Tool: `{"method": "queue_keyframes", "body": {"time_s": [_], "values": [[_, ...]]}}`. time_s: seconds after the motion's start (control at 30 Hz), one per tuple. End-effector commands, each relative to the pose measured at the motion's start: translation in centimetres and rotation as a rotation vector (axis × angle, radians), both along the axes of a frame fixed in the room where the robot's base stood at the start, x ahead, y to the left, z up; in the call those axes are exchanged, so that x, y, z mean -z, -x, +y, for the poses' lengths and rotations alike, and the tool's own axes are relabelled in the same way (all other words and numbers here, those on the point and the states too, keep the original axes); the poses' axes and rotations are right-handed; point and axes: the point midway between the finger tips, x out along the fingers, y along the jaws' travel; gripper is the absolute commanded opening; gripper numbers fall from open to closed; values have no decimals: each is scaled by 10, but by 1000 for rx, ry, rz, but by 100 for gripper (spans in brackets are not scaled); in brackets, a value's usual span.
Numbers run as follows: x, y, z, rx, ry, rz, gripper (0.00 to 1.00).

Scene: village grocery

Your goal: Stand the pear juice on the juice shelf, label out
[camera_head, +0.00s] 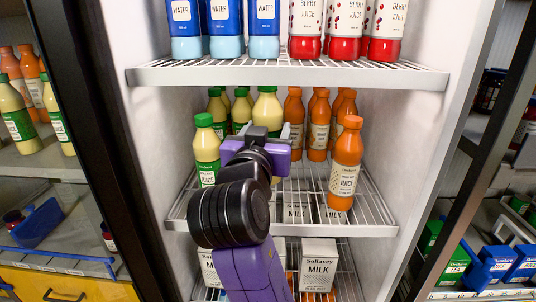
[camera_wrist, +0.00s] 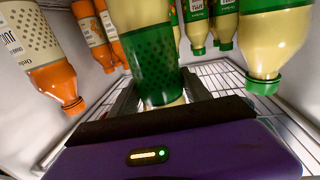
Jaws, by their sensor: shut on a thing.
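In the head view my gripper (camera_head: 268,143) reaches into the middle shelf of the fridge, shut on a pale-yellow, green-capped pear juice bottle (camera_head: 268,107). In the wrist view, which looks upside down, the held pear juice (camera_wrist: 152,70) is between the fingers (camera_wrist: 160,100). Its dotted green label side faces the wrist camera, and no text shows there. The bottle looks roughly upright. The gripper hides its lower part in the head view, so I cannot tell whether it touches the wire juice shelf (camera_head: 375,222).
Other pear juice bottles (camera_head: 206,150) stand on the left of this shelf, one near the front. Orange juice bottles (camera_head: 345,165) stand on the right. Water and berry juice fill the shelf above; milk cartons (camera_head: 318,268) stand below. The fridge walls (camera_head: 150,130) flank my arm.

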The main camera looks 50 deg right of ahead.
Motion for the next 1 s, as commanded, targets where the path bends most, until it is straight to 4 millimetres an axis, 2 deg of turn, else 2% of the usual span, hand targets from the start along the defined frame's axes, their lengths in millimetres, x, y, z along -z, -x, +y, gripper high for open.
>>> {"method": "queue_keyframes", "body": {"time_s": [0.03, 0.1, 0.4, 0.6, 1.0], "values": [[-3, -4, -8, 4, 2, -1, 0], [13, -3, -5, 0, 2, 5, 0], [35, -3, -4, 0, 2, 0, 0], [61, -3, -4, 0, 3, 3, 0], [69, -5, -7, 0, 2, -4, 0]]}}
